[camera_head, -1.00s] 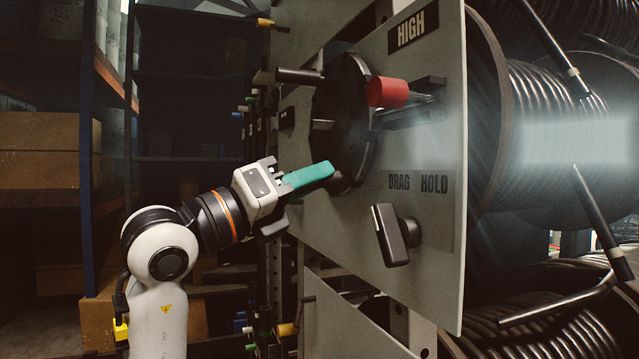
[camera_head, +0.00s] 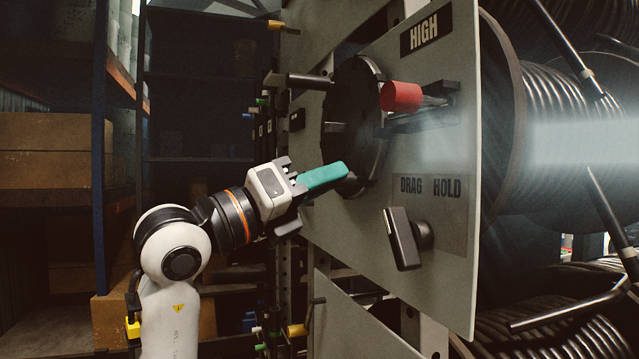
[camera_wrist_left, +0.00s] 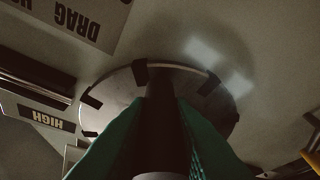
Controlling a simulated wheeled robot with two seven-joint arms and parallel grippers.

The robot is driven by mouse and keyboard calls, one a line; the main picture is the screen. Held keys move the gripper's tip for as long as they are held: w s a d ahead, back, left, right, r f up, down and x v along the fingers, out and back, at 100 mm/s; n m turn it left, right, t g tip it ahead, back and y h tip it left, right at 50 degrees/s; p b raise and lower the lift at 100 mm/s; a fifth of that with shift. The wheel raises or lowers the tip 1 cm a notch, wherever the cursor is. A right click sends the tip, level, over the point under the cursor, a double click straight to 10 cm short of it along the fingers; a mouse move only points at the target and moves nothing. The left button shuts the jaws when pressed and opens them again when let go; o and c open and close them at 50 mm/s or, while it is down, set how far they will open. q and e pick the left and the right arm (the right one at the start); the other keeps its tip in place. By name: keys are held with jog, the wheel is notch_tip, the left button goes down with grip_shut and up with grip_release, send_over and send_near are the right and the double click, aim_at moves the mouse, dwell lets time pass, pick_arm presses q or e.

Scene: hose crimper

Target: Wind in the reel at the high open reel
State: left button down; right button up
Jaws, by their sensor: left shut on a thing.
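The high reel's black wheel (camera_head: 352,125) stands on a grey upright panel under the sign HIGH (camera_head: 424,37). It also shows as a notched disc in the left wrist view (camera_wrist_left: 112,92). My left gripper (camera_head: 322,175) is at the wheel's lower left edge, its teal fingers together. In the left wrist view, the fingers (camera_wrist_left: 160,140) are closed around a dark handle (camera_wrist_left: 165,110) standing out from the disc. In the head view the fingers hide this handle. The wound black hose (camera_head: 550,120) lies on the reel behind the panel. My right gripper is not in view.
A red cylinder (camera_head: 402,97) juts out right of the wheel, and a dark bar (camera_head: 310,81) at its upper left. A black lever (camera_head: 402,238) sits below the DRAG and HOLD label (camera_head: 430,187). Shelves with boxes (camera_head: 45,145) stand left.

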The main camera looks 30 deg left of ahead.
pick_arm(q)
jog(key=shift+s+a+r, duration=0.15)
jog(key=shift+s+r, duration=0.1)
jog(key=shift+r, duration=0.35)
jog(key=c, duration=1.5)
grip_release()
jog(key=shift+o, duration=1)
jog(key=shift+s+d, duration=0.1)
jog(key=shift+d, duration=0.45)
jog(key=shift+a+f, duration=0.15)
jog(key=shift+f, duration=0.05)
jog(key=shift+s+f+b, duration=0.2)
jog(key=shift+s+b, duration=0.05)
jog(key=shift+b, duration=0.05)
jog(key=b+v, duration=0.4)
jog(key=v, duration=0.7)
jog(key=shift+a, duration=0.2)
